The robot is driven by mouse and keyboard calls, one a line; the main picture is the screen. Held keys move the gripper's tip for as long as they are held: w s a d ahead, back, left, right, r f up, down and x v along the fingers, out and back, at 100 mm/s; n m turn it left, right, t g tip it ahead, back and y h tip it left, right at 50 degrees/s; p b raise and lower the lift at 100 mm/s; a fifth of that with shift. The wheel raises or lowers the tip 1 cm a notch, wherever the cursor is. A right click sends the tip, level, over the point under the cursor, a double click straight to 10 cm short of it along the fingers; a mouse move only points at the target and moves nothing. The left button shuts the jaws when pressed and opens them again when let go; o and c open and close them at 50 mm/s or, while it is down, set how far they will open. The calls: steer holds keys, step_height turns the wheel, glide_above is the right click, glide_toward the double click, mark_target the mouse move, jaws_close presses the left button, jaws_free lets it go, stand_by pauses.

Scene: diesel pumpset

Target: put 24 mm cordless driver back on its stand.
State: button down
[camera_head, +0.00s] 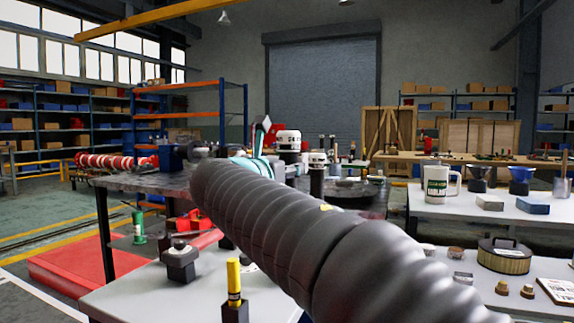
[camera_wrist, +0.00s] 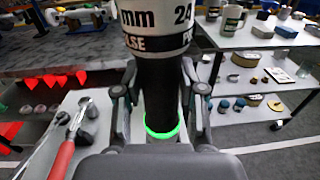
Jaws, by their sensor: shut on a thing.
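The 24 mm cordless driver (camera_wrist: 160,42) fills the top middle of the wrist view, upright. It has a white band printed "mm 24", a black body and a glowing green ring low down. My gripper (camera_wrist: 161,100) is shut on its black body, one finger on each side. In the head view, a white-topped driver (camera_head: 288,141) that looks like the held one shows beyond my arm. My arm hides the gripper's fingers there. I cannot tell which thing is its stand.
A second, smaller white-topped tool (camera_head: 317,160) stands to its right in the head view. A black block (camera_head: 180,264) and a yellow tool in a black holder (camera_head: 235,285) stand on the near table. A mug (camera_head: 436,184) stands on the right table.

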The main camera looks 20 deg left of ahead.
steer(key=shift+f+b, duration=1)
steer(key=shift+f, duration=1.95)
stand_by(0.9)
steer(key=c, duration=0.6)
jaws_free()
steer(key=shift+f, duration=0.15)
steer(key=s+a, duration=0.1)
steer(key=s, duration=1.1)
steer(key=shift+a, duration=0.3)
